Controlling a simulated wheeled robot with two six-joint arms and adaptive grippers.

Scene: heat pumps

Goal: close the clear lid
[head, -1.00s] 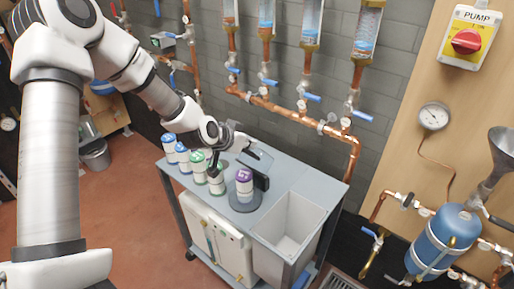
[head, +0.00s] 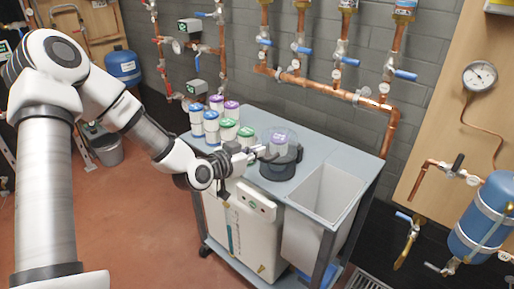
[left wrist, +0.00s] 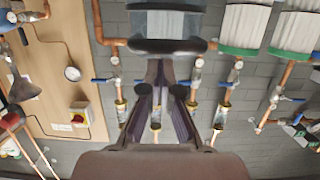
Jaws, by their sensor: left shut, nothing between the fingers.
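A dark round base (head: 280,170) stands on the grey cart top. A purple-capped container (head: 284,139) sits at it, with the faint see-through outline of the clear lid (head: 270,134) around it. I cannot tell whether the lid is fully down. My left gripper (head: 265,152) is shut and empty, at the front left of the base, with its tips close to it; contact cannot be told. In the left wrist view the shut fingers (left wrist: 166,92) point at a pale cylinder with a dark rim (left wrist: 166,46). My right gripper is not in view.
Several blue-, green- and purple-capped containers (head: 228,130) stand behind and left of my left gripper. An open grey bin (head: 325,192) is at the cart's right. Copper pipes (head: 330,92) run along the wall behind. Red floor (head: 150,230) is clear at left.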

